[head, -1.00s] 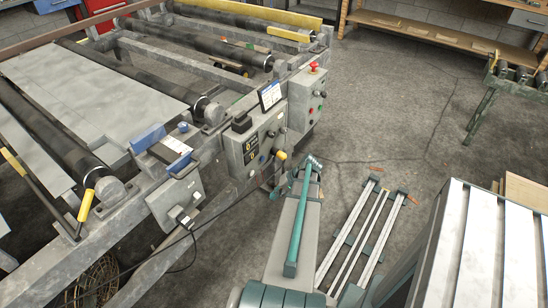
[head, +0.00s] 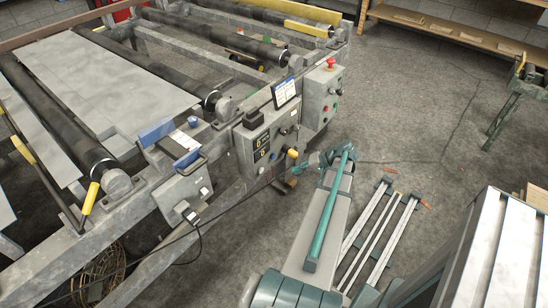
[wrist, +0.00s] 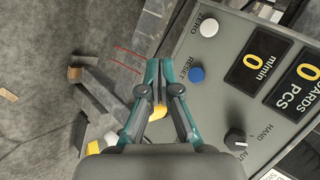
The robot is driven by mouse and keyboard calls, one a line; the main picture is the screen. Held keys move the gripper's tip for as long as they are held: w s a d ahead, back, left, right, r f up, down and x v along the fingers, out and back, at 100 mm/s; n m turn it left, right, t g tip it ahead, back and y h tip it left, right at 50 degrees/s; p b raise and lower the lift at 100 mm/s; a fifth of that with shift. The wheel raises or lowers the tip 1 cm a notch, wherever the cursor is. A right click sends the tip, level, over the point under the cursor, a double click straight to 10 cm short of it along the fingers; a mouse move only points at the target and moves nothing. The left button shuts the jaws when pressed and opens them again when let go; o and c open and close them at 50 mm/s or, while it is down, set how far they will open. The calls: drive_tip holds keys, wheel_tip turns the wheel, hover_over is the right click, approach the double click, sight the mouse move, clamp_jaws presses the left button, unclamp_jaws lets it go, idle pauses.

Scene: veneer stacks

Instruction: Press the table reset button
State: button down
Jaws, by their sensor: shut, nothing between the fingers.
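The blue button (wrist: 196,74) labelled RESET sits on a grey control panel (wrist: 222,105) in the wrist view. My gripper (wrist: 159,68) is shut and empty, with its fingertips a little left of the blue button in the picture and apart from it. How far the tips stand off the panel face is hard to tell. In the head view the panel (head: 244,146) is on the side of the roller table (head: 130,198), and my gripper (head: 316,160) is to its right, partly hidden by my arm.
A white ZERO button (wrist: 209,27) and a black HAND/AUTO knob (wrist: 236,139) are on the same panel. A yellow knob (wrist: 160,112) shows between my fingers. A red mushroom button (head: 331,63) is on another box. A cable (head: 240,206) hangs nearby.

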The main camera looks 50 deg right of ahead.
drive_tip(key=w, duration=0.8)
drive_tip(key=shift+w, duration=0.25)
drive_tip(key=shift+w, duration=0.1)
idle(1.3)
drive_tip(key=shift+w+a, duration=0.1)
drive_tip(key=shift+w, duration=0.25)
drive_tip(key=shift+w, duration=0.5)
idle(0.7)
drive_tip(key=shift+s, duration=0.95)
drive_tip(key=s, duration=0.5)
drive_tip(key=shift+b, duration=0.3)
